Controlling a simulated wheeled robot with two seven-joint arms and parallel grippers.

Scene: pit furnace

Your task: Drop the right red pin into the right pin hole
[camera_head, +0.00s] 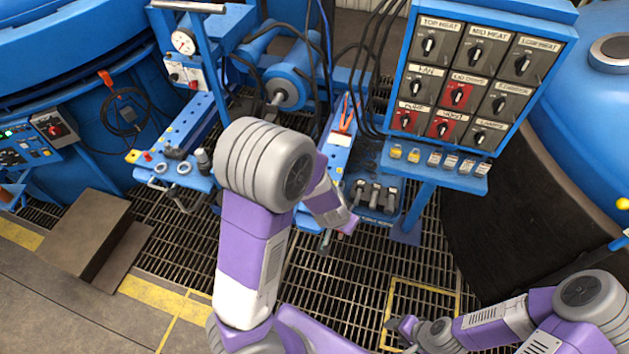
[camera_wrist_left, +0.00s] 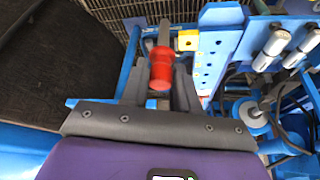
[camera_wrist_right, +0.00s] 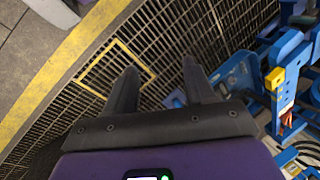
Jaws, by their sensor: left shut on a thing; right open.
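In the left wrist view, my left gripper (camera_wrist_left: 160,85) is shut on a red pin (camera_wrist_left: 161,72). The pin has a red body and a grey shaft that points away from the palm. Beside it, to the right, is a blue rail (camera_wrist_left: 222,45) with a row of holes and a yellow block (camera_wrist_left: 188,40); the pin looks apart from it. I cannot tell which hole is the right pin hole.
A control panel (camera_head: 462,78) with labelled switches stands at the back right, above a shelf of small padlocks (camera_head: 433,160). A blue rail with an orange tool (camera_head: 346,115) lies behind my left arm. Brown steps (camera_head: 85,235) stand left. The grating (camera_head: 340,275) has free room.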

